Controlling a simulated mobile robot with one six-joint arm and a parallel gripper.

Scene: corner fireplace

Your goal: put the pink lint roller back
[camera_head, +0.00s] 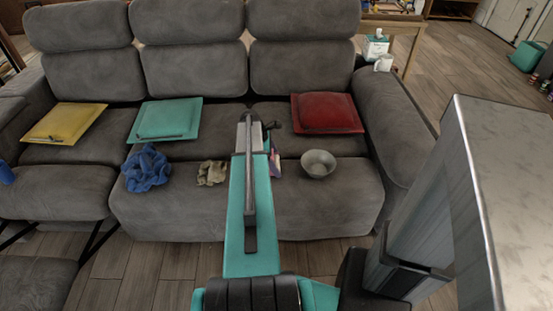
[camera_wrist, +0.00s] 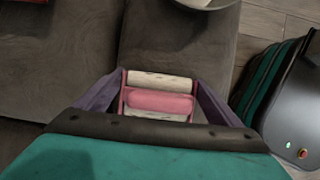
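The pink lint roller (camera_wrist: 158,101), pink with white bands, lies between the two purple fingers of my gripper (camera_wrist: 158,82) in the wrist view. Both fingers appear to press on its sides. In the head view my gripper (camera_head: 274,160) is over the sofa's seat edge, left of a grey bowl, mostly hidden by my arm. Only a small pink and purple patch shows there. Whether the roller touches the seat is unclear. Yellow (camera_head: 64,124), teal (camera_head: 165,112) and red (camera_head: 327,113) flat squares lie on the grey sofa (camera_head: 340,205).
The grey bowl (camera_head: 318,163) stands on the right seat. A crumpled blue cloth (camera_head: 147,168) and a beige cloth-like item (camera_head: 212,173) lie left of my arm. A side table (camera_head: 398,22) with a tissue box (camera_head: 376,45) and a white mug (camera_head: 383,63) are at the back right.

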